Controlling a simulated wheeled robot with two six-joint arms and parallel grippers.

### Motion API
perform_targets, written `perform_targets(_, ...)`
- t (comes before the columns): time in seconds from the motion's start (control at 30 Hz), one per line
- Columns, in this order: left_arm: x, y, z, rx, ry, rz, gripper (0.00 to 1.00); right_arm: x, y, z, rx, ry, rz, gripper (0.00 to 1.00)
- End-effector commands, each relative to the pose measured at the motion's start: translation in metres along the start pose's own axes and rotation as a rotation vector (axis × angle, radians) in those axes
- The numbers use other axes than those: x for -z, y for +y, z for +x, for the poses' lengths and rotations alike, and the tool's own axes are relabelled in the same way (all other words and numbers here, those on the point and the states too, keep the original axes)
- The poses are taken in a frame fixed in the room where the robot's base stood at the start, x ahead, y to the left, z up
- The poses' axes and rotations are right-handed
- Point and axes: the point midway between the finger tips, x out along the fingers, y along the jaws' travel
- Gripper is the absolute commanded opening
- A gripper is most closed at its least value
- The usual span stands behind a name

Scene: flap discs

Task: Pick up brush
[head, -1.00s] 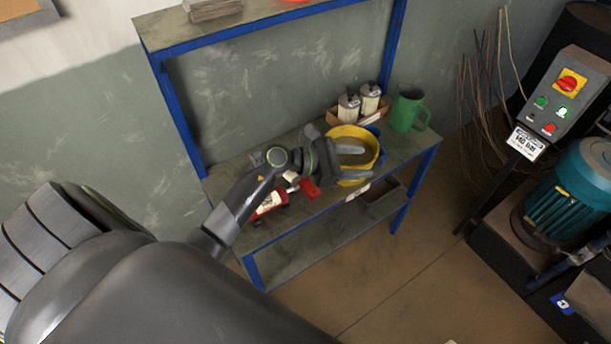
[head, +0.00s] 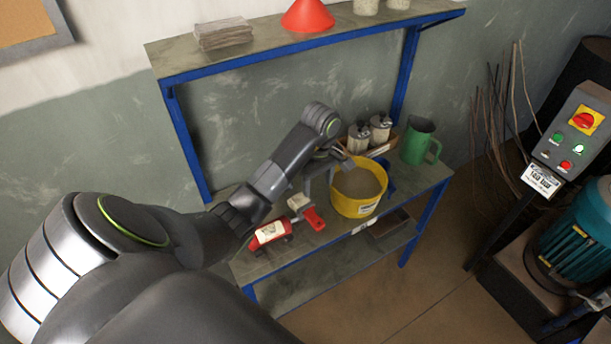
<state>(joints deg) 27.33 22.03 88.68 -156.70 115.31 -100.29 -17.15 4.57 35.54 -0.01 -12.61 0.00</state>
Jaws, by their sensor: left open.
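A small item with a red handle (head: 314,219) and a pale block-like end (head: 299,202) lies on the blue-framed bench shelf; it looks like the brush, though its shape is partly unclear. It lies between a red labelled container and a yellow bucket. My left gripper (head: 324,178) points down from its raised wrist, just behind and above the pale end, beside the bucket's left rim. It is open, and I see nothing held in it. Its fingers are small and partly merge with the background. My right gripper is out of view.
The yellow bucket (head: 358,196) with grey-brown contents stands close right of the gripper. The red labelled container (head: 270,232) is at left. Two canisters (head: 369,133) and a green jug (head: 418,141) stand behind. An upper shelf (head: 300,41) overhangs the back.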

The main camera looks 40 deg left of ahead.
Motion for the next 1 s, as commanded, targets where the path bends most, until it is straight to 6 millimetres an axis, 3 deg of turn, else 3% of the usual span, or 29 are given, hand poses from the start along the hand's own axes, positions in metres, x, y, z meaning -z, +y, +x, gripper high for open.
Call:
perform_targets(0.2,0.0,0.0,0.03,-0.001,-0.002,-0.001,0.55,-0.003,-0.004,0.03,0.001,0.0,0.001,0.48)
perform_targets(1.0,-0.001,0.001,0.114,-0.003,-0.002,-0.001,0.55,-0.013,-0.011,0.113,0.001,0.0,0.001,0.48)
